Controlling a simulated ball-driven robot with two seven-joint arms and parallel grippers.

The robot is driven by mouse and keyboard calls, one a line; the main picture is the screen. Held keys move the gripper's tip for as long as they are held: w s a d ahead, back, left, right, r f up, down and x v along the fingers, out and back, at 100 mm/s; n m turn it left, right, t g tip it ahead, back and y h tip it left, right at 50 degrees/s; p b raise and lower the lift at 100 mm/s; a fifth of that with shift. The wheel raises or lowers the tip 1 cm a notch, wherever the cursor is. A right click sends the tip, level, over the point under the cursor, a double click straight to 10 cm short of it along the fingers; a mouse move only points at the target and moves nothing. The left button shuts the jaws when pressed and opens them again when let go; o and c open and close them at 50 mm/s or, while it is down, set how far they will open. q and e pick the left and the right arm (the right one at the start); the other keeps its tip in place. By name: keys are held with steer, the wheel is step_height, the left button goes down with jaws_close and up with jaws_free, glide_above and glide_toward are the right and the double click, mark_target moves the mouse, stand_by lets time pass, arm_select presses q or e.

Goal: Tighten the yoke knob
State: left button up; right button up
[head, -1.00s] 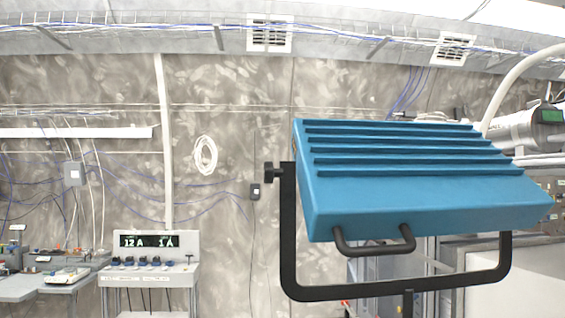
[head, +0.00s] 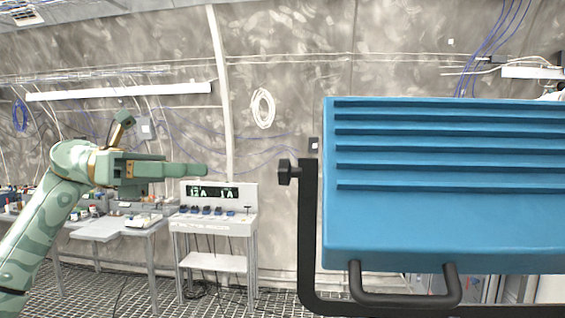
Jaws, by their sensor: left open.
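The yoke knob (head: 285,172) is a small black knob on the left side of the black yoke (head: 308,235), in the head view. The yoke carries a large blue ribbed lamp housing (head: 440,220) with a black handle (head: 405,298) at its lower edge. My left gripper (head: 190,170) is open and points right toward the knob. In the picture a gap lies between its fingertips and the knob. The gripper is seen from the side, so its fingers overlap. My right gripper is not in view.
A console (head: 218,208) with a display stands on a small table behind, below my left gripper. A workbench (head: 115,227) with small items is at the left. A coiled white cable (head: 263,108) hangs on the wall. The floor is metal grating (head: 130,285).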

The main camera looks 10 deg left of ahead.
arm_select(q)
steer(key=p, duration=0.1)
glide_toward(285, 185)
steer(key=d+p, duration=0.1)
steer(key=d, duration=0.2)
steer(key=d+r+p, duration=0.1)
steer(key=d, duration=0.2)
steer(key=w+d+p, duration=0.1)
steer(key=d, duration=0.2)
steer(key=shift+d+r, duration=0.25)
steer(key=shift+d, duration=0.15)
steer(key=shift+s, duration=0.1)
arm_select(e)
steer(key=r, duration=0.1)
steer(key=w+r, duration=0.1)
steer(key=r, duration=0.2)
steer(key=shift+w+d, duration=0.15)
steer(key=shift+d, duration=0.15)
